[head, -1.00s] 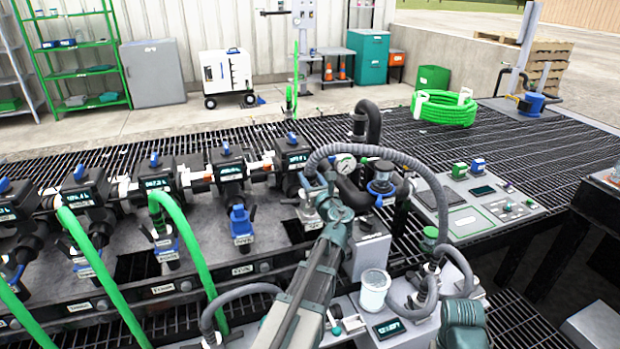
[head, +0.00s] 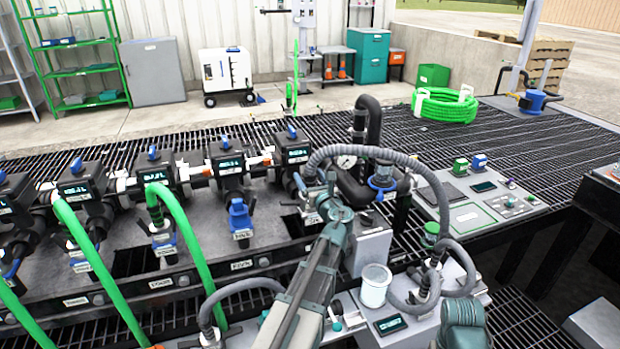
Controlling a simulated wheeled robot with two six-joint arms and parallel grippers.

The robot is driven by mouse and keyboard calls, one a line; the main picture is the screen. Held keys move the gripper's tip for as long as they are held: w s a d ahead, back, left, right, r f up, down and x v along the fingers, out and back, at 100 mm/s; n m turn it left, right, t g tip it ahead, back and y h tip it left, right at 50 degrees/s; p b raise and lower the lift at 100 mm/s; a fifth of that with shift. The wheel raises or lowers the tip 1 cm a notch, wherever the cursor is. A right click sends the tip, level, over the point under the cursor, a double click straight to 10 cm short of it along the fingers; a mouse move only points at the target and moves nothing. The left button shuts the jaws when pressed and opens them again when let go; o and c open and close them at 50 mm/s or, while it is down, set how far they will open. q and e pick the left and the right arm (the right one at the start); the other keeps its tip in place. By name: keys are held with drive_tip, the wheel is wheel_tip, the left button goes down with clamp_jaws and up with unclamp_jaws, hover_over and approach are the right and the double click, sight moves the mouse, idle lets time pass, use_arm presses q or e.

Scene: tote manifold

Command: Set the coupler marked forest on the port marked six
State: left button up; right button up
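My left arm reaches up from the bottom middle, and its gripper (head: 322,198) is at the right end of the row of valves. A silvery coupler-like fitting (head: 312,218) with a small pale label shows beside the fingers, under the end of a thick grey hose (head: 345,151). I cannot read the label, and the fingers are too small and covered to tell open from shut. The port under the rightmost valve (head: 293,150) is largely hidden behind the gripper. I cannot read a forest or six marking. Only a green part of my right arm shows at the bottom right; its gripper is out of view.
A blue-handled coupler (head: 240,215) hangs under the adjacent valve. Green hoses (head: 190,240) cross the bench at the left. A white cup (head: 375,287) and a grey control panel (head: 470,200) are to the right of my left arm. Open grating lies behind the panel.

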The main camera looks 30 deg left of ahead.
use_arm(q)
drive_tip(key=v, duration=1.3)
drive_tip(key=shift+s+d, duration=0.25)
drive_tip(key=shift+s, duration=0.05)
drive_tip(key=s+d+r+n+g+h+p, duration=0.1)
drive_tip(key=s+d+n+g+h+p, duration=0.5)
drive_tip(key=s+d+n+p, duration=0.3)
drive_tip(key=s+d+r+n+g+h+p, duration=0.2)
drive_tip(key=s+d+n+g+h+p, duration=0.3)
drive_tip(key=s+d+n+p, duration=0.4)
drive_tip(key=d+n+h+p, duration=0.1)
drive_tip(key=d+n+p, duration=0.3)
drive_tip(key=d+p, duration=0.3)
drive_tip(key=shift+s+d+r+g+h, duration=0.2)
drive_tip(key=shift+d+g+h, duration=0.15)
drive_tip(key=shift+d, duration=0.45)
